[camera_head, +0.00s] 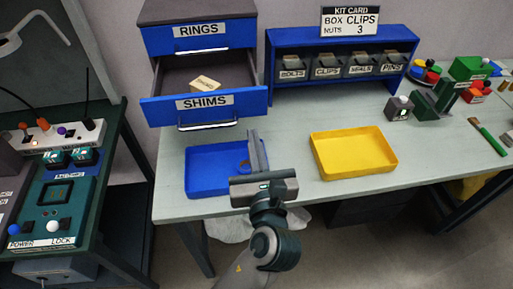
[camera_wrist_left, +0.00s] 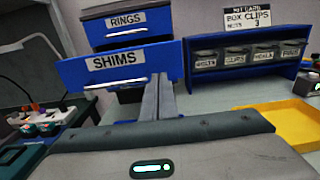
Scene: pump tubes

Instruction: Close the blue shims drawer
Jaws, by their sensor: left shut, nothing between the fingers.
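The blue SHIMS drawer (camera_head: 204,105) is pulled out from its dark cabinet, with a small tan box (camera_head: 205,84) inside it. The drawer front also shows in the left wrist view (camera_wrist_left: 118,68), with its silver handle below the label. My left gripper (camera_head: 256,150) is shut and empty. Its fingers (camera_wrist_left: 157,98) point toward the cabinet, to the right of and in front of the drawer front, above the table and the blue tray's right side. In the left wrist view the fingers overlap the lower right part of the drawer front; I cannot tell if they touch. My right gripper is not in view.
The RINGS drawer (camera_head: 200,34) above is shut. A blue tray (camera_head: 203,188) and a yellow tray (camera_head: 352,153) lie on the table (camera_head: 300,135). A blue rack (camera_head: 340,50) of labelled bins stands behind. A panel bench (camera_head: 60,190) is at left.

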